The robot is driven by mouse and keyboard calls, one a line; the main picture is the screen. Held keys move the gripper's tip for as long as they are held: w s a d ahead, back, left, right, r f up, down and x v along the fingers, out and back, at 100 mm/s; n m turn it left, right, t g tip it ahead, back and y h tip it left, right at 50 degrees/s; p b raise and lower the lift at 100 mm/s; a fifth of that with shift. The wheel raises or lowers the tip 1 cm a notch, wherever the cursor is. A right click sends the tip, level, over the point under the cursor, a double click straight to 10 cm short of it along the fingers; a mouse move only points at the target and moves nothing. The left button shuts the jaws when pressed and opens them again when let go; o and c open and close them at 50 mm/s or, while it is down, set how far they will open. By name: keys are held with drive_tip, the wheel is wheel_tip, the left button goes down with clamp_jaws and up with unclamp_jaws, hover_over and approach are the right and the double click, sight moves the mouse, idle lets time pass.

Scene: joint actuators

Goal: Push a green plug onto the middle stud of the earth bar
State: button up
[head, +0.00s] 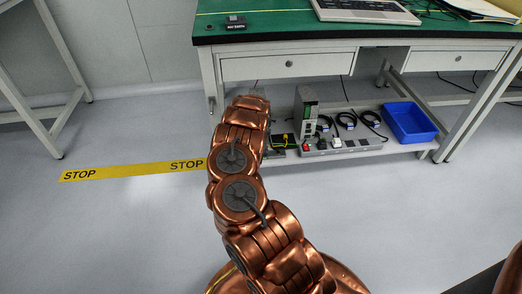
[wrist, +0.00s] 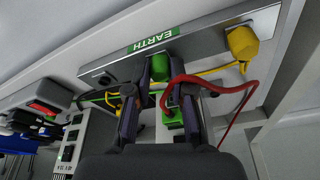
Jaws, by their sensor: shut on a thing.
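In the wrist view, the metal earth bar (wrist: 205,37) runs slantwise across the top, with a green EARTH label (wrist: 154,40). My gripper (wrist: 155,76) is shut on a green plug (wrist: 159,67), which sits between the fingertips close against the bar, below the label. The contact between plug and middle stud is hidden, so I cannot tell how far on it is. A yellow plug (wrist: 242,42) is at the bar's right end, and a dark round stud (wrist: 103,79) shows at its left end. In the head view my arm hides the gripper.
A red cable (wrist: 245,95) and yellow cables pass close to the fingers. A green block (wrist: 173,117) lies behind them. In the head view, the low shelf holds a grey-green module (head: 306,110), black cables (head: 346,121) and a blue bin (head: 409,123).

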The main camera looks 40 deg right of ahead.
drive_tip(key=o, duration=0.9)
drive_tip(key=shift+v, duration=0.95)
drive_tip(key=v, duration=1)
